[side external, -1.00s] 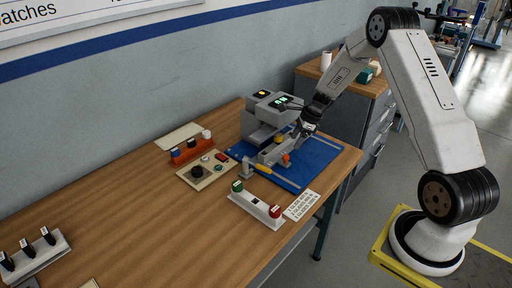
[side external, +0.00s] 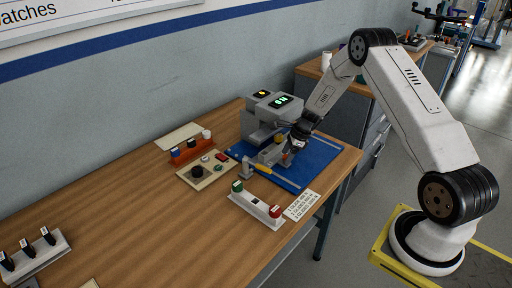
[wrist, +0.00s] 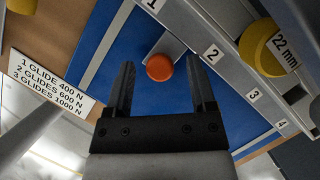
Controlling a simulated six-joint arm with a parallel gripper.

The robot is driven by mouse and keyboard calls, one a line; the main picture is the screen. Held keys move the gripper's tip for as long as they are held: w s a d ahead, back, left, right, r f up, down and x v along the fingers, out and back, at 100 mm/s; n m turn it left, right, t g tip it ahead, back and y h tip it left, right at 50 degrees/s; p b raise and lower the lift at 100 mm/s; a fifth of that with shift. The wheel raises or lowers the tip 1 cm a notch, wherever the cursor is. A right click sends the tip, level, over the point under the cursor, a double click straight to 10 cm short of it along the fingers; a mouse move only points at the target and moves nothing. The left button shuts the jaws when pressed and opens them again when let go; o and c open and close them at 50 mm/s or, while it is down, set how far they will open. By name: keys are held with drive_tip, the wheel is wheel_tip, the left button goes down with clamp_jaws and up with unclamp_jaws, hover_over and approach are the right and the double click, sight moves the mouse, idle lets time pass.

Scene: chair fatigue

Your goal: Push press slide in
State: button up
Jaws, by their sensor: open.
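The grey press (side external: 262,122) stands on a blue mat (side external: 318,152) at the right end of the bench, with a lit green display on top. Its grey slide (side external: 270,154) lies in front; the wrist view shows a grey rail (wrist: 186,22) with numbers 1 to 4. An orange knob (wrist: 160,67) shows between my fingers in the wrist view. My gripper (wrist: 158,48) is open, with a finger to each side of the knob and gaps visible. In the side view my gripper (side external: 295,147) is low beside the slide. Whether it touches the slide is unclear.
A yellow cylinder marked 22 mm (wrist: 262,50) sits beyond the rail. A white block with green and red knobs (side external: 256,207) and a glide-force label (side external: 302,206) lie in front. A control panel (side external: 206,170) and orange rack (side external: 190,149) stand left. The bench's middle is clear.

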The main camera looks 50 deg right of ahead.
drive_tip(key=shift+c, duration=0.2)
clamp_jaws()
idle(1.1)
